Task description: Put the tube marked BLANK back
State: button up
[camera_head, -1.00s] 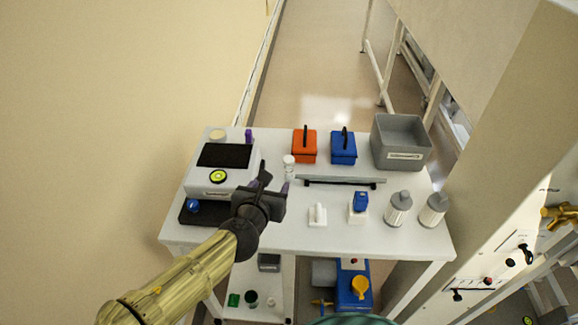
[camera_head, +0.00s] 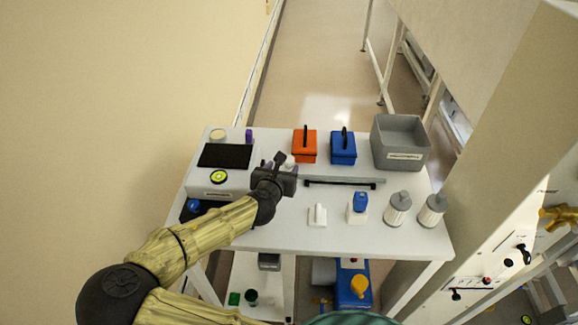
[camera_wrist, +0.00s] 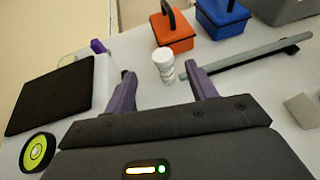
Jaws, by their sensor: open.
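A small white capped tube (camera_wrist: 164,66) stands upright on the white table, with faint marks on its side that I cannot read. In the head view only its top (camera_head: 290,160) shows behind my gripper. My gripper (camera_wrist: 163,88) is open and empty, its purple fingers pointing toward the tube. The tube appears between the two fingertips in the wrist view, a little beyond them. I cannot make out the word BLANK anywhere.
Left stands an instrument with a black screen (camera_head: 226,156). Behind are an orange box (camera_head: 304,150), a blue box (camera_head: 344,153) and a grey bin (camera_head: 401,137). A long grey bar (camera_head: 350,179) lies right of the tube. White holders (camera_head: 317,217) and grey canisters (camera_head: 397,211) stand in front.

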aim_at(288, 162)
jog(key=shift+w+f, duration=0.2)
jog(key=shift+w, duration=0.15)
jog(key=shift+d, duration=0.1)
jog(key=shift+f+p+x, duration=0.15)
jog(key=shift+p+x, duration=0.2)
jog(key=shift+x, duration=1)
jog(key=shift+f+p+x, duration=0.1)
jog(key=shift+p+x, duration=0.2)
jog(key=shift+x, duration=1)
jog(key=shift+s+d, duration=0.15)
jog(key=c, duration=1.1)
jog(key=shift+c, duration=0.2)
jog(key=shift+r, duration=0.15)
notch_tip(288, 162, up, 10)
jog(key=shift+b, duration=0.4)
